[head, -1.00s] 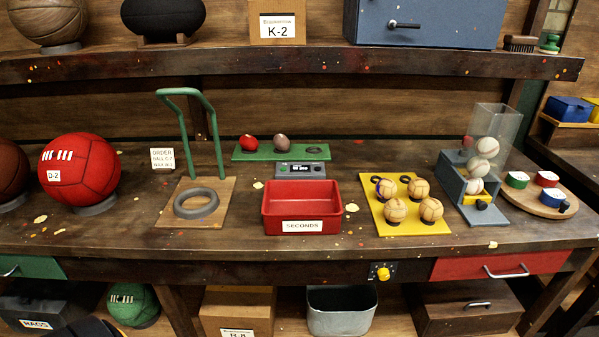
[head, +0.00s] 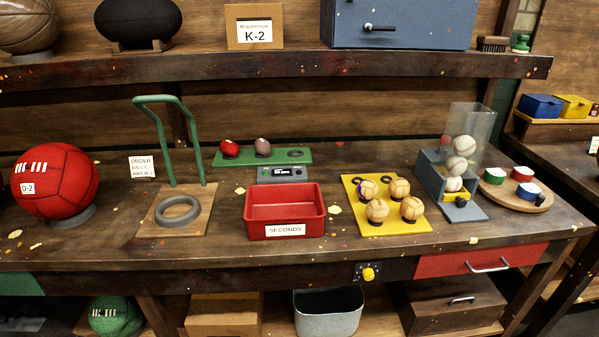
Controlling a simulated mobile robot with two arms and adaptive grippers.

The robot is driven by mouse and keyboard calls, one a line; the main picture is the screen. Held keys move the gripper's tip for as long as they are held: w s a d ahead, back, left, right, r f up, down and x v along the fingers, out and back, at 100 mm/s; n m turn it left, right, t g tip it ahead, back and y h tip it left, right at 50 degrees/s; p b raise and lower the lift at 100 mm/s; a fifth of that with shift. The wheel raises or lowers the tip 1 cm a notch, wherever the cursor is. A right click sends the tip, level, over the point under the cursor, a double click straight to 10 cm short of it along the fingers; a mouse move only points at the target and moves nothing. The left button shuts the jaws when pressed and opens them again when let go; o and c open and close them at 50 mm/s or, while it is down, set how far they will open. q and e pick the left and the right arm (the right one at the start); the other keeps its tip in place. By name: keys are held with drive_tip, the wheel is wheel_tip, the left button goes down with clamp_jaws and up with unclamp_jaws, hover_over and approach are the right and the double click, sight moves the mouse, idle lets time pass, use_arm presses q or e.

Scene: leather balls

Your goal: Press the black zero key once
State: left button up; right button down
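A small grey device with a dark display (head: 282,174) sits on the workbench behind the red SECONDS bin (head: 284,212) and in front of the green strip (head: 230,161). Its display shows light characters too small to read. A black zero key cannot be made out on it at this size. Neither of my grippers is in view.
A wooden board with a green frame and grey ring (head: 178,210) stands left of the bin. A yellow tray of balls (head: 414,227) and a ball dispenser (head: 432,168) stand right. A large red ball (head: 57,180) is far left. Bare bench lies in front.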

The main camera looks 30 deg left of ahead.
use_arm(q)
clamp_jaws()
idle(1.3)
